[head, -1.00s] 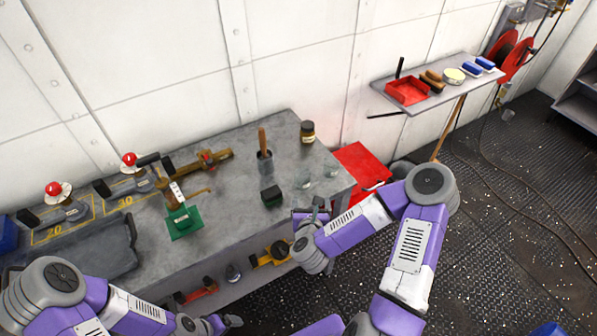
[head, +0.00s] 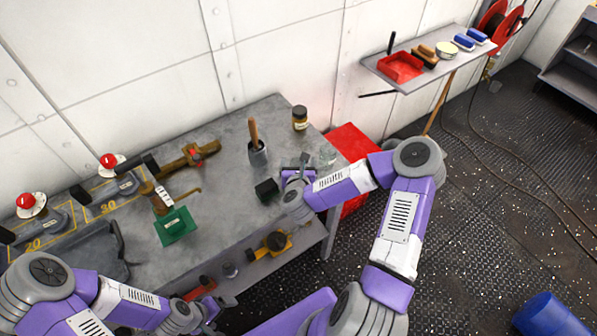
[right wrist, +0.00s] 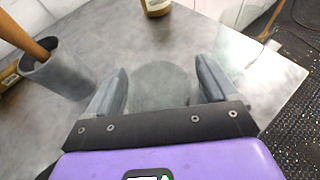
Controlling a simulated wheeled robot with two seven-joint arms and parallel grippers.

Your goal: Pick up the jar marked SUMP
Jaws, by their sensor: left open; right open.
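A clear glass vessel (head: 328,156) stands near the bench's right end. My right gripper (head: 303,165) is over the bench's right part, in front of the jar and apart from it. In the right wrist view its fingers (right wrist: 163,90) are open, with a faint round grey shape between them. My left gripper (head: 222,304) is open, low at the bench's front.
A grey cup with a wooden handle (head: 257,152) stands left of the jar. A dark block (head: 266,190) and a green stand (head: 175,226) are on the bench. A red cabinet (head: 350,140) is beyond its right end. A blue bin (head: 548,315) stands on the floor.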

